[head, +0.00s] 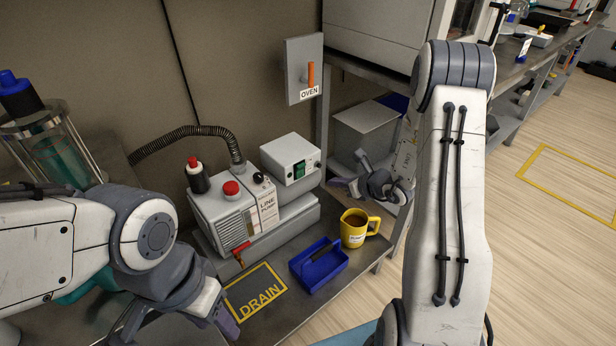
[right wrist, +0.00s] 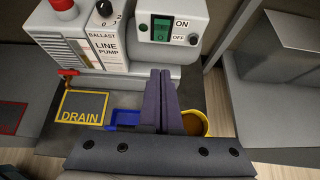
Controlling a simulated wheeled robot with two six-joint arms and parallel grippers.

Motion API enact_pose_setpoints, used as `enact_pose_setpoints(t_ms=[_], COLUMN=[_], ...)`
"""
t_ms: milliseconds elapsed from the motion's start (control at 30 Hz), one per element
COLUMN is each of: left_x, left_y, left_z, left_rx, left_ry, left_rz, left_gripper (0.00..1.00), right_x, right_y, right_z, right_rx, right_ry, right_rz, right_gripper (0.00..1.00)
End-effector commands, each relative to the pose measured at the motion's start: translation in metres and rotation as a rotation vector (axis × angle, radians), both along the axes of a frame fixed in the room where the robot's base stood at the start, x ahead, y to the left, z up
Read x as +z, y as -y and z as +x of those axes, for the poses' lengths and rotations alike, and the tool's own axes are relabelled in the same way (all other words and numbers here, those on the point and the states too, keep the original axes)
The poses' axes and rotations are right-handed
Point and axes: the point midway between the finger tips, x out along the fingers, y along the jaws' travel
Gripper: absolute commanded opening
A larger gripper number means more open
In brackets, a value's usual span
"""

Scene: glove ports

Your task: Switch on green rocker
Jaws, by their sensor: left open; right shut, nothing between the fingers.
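The green rocker (head: 299,170) is on the front of a white switch box (head: 290,152) at the back of the pump. In the right wrist view the green rocker (right wrist: 161,28) faces me, with ON and OFF labels to its right; I cannot tell which half is pressed. My right gripper (head: 344,187) is to the right of the box, apart from it. Its fingers (right wrist: 160,74) are shut and empty, below the rocker in the wrist view. My left gripper (head: 222,318) is low at the left, near the DRAIN mark, open; part of it is hidden by its own arm.
The line pump (head: 225,215) has a red button (head: 231,188) and a red drain lever (head: 240,252). A blue tray (head: 318,285) and yellow mug (head: 354,228) stand in front. An oven switch (head: 305,75) is on the wall. A hose (head: 185,135) arches behind the pump.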

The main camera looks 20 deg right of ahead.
Motion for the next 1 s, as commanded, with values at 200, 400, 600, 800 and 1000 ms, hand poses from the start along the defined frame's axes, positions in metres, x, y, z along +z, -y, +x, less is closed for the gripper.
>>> enact_pose_setpoints(t_ms=[200, 400, 600, 800, 1000], left_x=[-0.001, -0.008, -0.018, -0.023, -0.024], left_y=[0.0, 0.0, 0.0, 0.0, 0.0], left_z=[0.0, 0.0, 0.0, 0.0, 0.0], left_rx=[0.0, 0.0, 0.0, 0.0, 0.0], left_ry=[0.0, 0.0, 0.0, 0.0, 0.0], left_rz=[0.0, 0.0, 0.0, 0.0, 0.0], left_gripper=[0.5, 0.5, 0.5, 0.5, 0.5], right_x=[-0.003, -0.02, -0.044, -0.052, -0.047], right_y=[-0.003, -0.012, -0.024, -0.036, -0.042], right_z=[0.003, 0.025, 0.06, 0.092, 0.111], right_rx=[0.005, 0.008, 0.009, 0.009, 0.007], right_ry=[-0.001, 0.001, 0.001, 0.004, 0.001], right_rz=[-0.001, -0.002, -0.002, -0.003, -0.003], right_gripper=[0.0, 0.0, 0.0, 0.0, 0.0])
